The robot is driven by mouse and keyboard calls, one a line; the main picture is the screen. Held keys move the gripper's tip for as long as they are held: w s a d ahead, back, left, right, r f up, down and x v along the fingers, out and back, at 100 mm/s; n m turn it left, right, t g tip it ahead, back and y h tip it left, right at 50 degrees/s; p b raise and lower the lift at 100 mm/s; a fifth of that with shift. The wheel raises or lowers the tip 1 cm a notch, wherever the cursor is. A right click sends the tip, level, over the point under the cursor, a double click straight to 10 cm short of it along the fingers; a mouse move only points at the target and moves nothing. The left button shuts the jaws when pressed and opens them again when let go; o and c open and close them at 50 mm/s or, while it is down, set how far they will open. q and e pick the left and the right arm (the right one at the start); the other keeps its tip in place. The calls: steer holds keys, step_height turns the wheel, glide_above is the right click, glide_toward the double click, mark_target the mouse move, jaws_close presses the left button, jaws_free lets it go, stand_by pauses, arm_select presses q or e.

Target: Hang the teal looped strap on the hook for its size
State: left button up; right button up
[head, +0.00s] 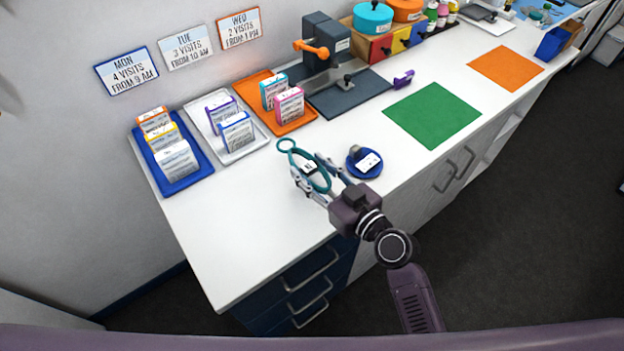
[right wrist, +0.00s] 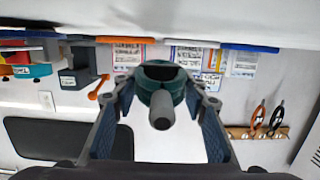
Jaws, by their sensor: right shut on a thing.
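The teal looped strap (head: 296,151) shows in the head view above the white counter, with a small ring at its upper left end and a larger loop at the fingers. My right gripper (head: 316,174) is shut on it. In the right wrist view the teal strap (right wrist: 179,78) sits between the two fingertips (right wrist: 162,92), with a grey rounded piece pointing toward the camera. A wooden hook rail (right wrist: 256,133) is on the wall at the right of the right wrist view, holding an orange strap (right wrist: 258,116) and a black strap (right wrist: 276,120). My left gripper is not in view.
A blue dish (head: 352,172) is just right of the gripper. A dark press (head: 350,95) stands behind. A green mat (head: 433,115) lies flat; the front left counter is clear.

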steer(key=shift+f+b, duration=0.45)
steer(key=shift+f, duration=1.4)
steer(key=shift+f, duration=0.2)
steer(key=o, duration=1.2)
steer(key=b+v, duration=0.2)
steer(key=v, duration=0.5)
steer(key=shift+s+a+r, duration=0.15)
steer(key=shift+a, duration=0.05)
steer(key=shift+s+d+r, duration=0.2)
steer(key=shift+s+d, duration=0.05)
steer(key=shift+s, duration=0.05)
